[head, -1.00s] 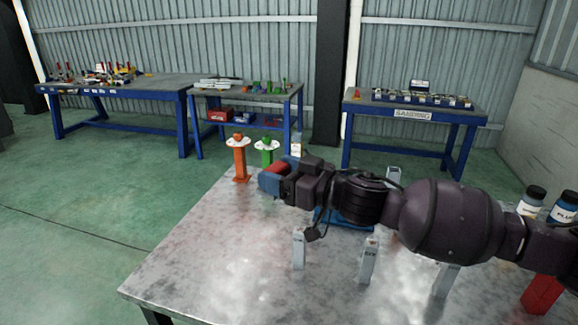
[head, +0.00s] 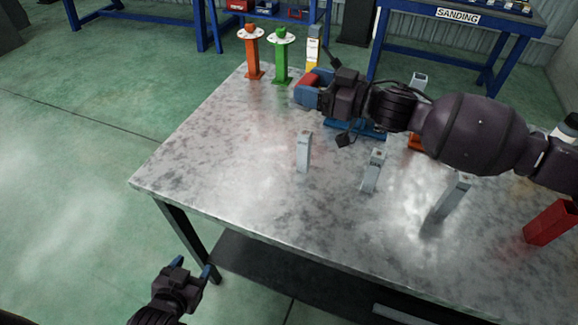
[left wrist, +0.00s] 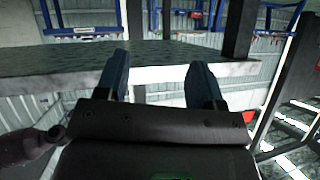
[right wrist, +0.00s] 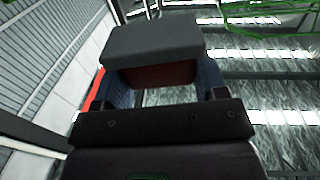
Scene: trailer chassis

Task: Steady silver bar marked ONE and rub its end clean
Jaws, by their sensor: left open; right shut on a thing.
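Several silver bars stand upright on the metal table: one at the left (head: 303,152), one in the middle (head: 372,172), one at the right (head: 450,198) and one behind my right arm (head: 418,82). Their marks are too small to read, so I cannot tell which says ONE. My right gripper (head: 308,88) is shut on a red and grey block (right wrist: 155,52), held above the back of the table, away from the bars. My left gripper (head: 191,267) is open and empty, off the table's front left edge. The left wrist view shows its spread fingers (left wrist: 160,85) facing the table edge.
The table (head: 230,165) has clear room at its front left. An orange post (head: 253,55), a green post (head: 281,60) and a white and yellow container (head: 312,52) stand at the back. A blue tray (head: 345,131) lies partly under my right arm.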

